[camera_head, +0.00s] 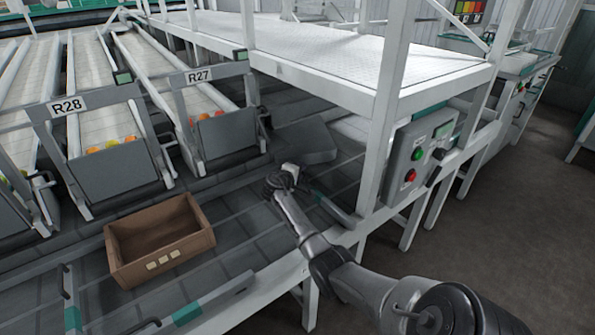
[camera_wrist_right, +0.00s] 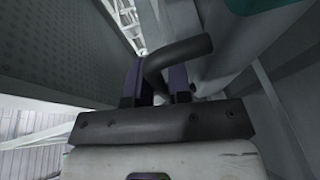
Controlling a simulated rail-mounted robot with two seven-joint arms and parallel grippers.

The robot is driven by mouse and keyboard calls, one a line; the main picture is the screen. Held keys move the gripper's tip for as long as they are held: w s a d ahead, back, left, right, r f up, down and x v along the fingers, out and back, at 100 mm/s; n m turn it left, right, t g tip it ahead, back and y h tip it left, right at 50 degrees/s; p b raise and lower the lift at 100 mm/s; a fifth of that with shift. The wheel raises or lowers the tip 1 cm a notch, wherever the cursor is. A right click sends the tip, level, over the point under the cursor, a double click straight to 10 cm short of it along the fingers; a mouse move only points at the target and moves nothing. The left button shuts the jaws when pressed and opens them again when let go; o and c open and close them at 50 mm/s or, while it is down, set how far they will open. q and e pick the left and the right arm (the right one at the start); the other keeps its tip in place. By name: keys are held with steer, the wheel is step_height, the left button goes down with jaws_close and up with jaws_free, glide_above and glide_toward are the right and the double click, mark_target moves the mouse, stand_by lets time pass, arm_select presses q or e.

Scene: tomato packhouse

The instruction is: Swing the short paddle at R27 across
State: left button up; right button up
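The R27 label (camera_head: 199,75) marks the lane chute at the top centre of the head view. Below and right of it, a short dark paddle with a teal band (camera_head: 318,196) lies over the dark belt, partly hidden by my right gripper. My right gripper (camera_head: 283,178) is at this paddle's left end, low over the belt. In the right wrist view a black bent handle (camera_wrist_right: 182,53) rises between the two purple-grey fingers, which sit close against it on both sides. Where the handle joins the paddle is hidden. My left gripper is not in view.
A brown crate (camera_head: 190,243) stands on the belt at left. The R28 chute (camera_head: 118,175) is left of R27. A white frame post (camera_head: 385,110) and a control box (camera_head: 417,155) stand close on the right.

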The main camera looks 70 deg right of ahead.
steer(key=o, duration=0.3)
steer(key=shift+s+d, duration=0.15)
steer(key=shift+w, duration=0.2)
steer(key=shift+w+a+r, duration=0.1)
steer(key=shift+a+r, duration=0.05)
steer(key=shift+a, duration=0.25)
steer(key=p+v, duration=0.6)
steer(key=v, duration=0.7)
steer(key=shift+p, duration=0.3)
